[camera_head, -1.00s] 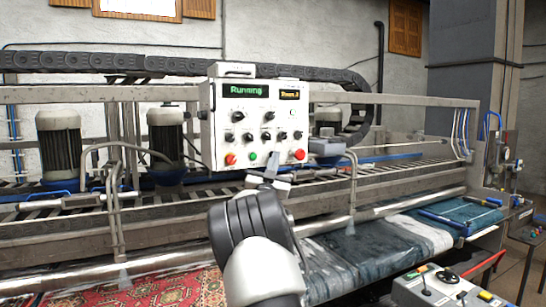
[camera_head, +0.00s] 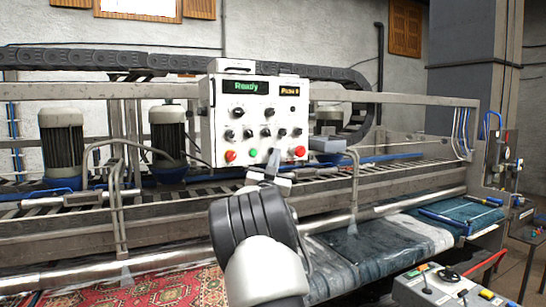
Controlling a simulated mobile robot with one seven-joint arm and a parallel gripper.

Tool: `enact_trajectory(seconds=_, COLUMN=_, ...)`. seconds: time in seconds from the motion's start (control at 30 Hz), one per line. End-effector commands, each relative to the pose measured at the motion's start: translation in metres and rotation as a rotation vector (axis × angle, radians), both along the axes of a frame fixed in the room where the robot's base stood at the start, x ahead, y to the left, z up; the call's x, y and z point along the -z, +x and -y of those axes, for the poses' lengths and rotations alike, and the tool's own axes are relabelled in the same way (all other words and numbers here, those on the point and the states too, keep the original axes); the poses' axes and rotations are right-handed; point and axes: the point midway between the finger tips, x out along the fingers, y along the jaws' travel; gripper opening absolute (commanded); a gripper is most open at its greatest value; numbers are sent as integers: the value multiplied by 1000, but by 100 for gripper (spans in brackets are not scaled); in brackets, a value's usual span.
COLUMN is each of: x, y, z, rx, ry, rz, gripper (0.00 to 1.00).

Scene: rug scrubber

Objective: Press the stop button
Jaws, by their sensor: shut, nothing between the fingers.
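A white control panel (camera_head: 225,110) stands at the middle of the machine. Its green display (camera_head: 245,87) reads "Ready", and a smaller amber display (camera_head: 290,92) beside it is hard to read. Along the panel's lower edge are a small red button (camera_head: 231,155), a green button (camera_head: 253,153) and a larger red button (camera_head: 299,152); no label showing which is stop is legible. My gripper (camera_head: 273,158) is shut and empty. In the picture its tip overlaps the panel's lower edge, between the green and larger red buttons. I cannot tell whether it touches the panel.
Metal rails (camera_head: 420,97) and bent pipes (camera_head: 353,180) flank the panel. Motors (camera_head: 61,140) stand at the left. A patterned red rug (camera_head: 170,290) lies below, and wet blue fabric (camera_head: 370,245) lies right of my arm. A second control box (camera_head: 440,290) is at lower right.

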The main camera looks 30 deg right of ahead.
Motion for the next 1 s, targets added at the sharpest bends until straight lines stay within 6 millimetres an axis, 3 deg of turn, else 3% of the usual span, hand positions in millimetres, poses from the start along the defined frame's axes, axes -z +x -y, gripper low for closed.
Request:
enact_trajectory(seconds=0.47, x=1, y=-7, z=0, rx=0, ry=-1, rz=1, gripper=0)
enact_trajectory(seconds=1.0, x=2, y=-53, z=-3, rx=0, ry=-1, rz=1, gripper=0)
